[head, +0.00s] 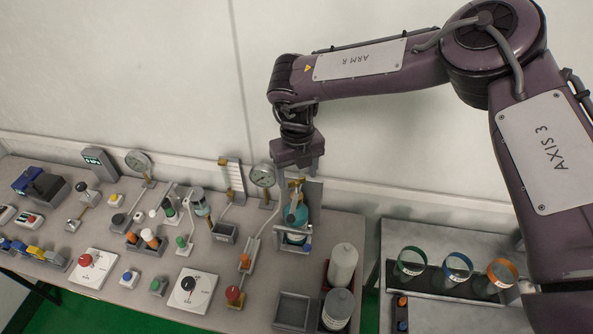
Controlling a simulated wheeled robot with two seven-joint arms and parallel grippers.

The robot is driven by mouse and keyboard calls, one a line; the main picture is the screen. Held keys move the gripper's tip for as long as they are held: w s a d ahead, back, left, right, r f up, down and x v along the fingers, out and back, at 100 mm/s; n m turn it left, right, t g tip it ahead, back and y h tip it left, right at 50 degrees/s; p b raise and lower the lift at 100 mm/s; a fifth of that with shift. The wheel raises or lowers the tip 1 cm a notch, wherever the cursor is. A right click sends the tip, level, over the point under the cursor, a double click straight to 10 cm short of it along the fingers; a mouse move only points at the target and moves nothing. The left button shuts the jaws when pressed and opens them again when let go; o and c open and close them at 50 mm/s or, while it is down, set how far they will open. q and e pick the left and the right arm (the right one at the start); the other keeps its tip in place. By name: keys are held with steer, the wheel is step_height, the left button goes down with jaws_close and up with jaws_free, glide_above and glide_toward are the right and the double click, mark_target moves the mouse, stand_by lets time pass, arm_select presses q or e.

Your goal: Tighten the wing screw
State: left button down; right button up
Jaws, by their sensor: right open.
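My right gripper (298,176) hangs down from the arm over the back right part of the bench. Its jaws are open, though the fingertips are small and partly hidden. Just below it is a small brass-coloured piece (296,187), which may be the wing screw; its shape is too small to be sure. It sits at the top of a teal rounded vessel (295,215) in a grey stand. I cannot tell whether the fingers are around the brass piece or only above it. My left gripper is not in view.
A pressure gauge (262,175) stands close left of the gripper. White capped containers (342,264) stand in front, by an empty grey bin (292,310). Knobs, buttons and small fixtures crowd the bench's left. Coloured-rim cups (457,267) are on the right table. The wall is close behind.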

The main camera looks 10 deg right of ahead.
steer(key=shift+f, duration=0.45)
steer(key=c, duration=1)
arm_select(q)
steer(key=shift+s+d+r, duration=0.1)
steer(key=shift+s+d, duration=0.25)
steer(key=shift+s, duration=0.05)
arm_select(e)
steer(key=shift+m, duration=0.3)
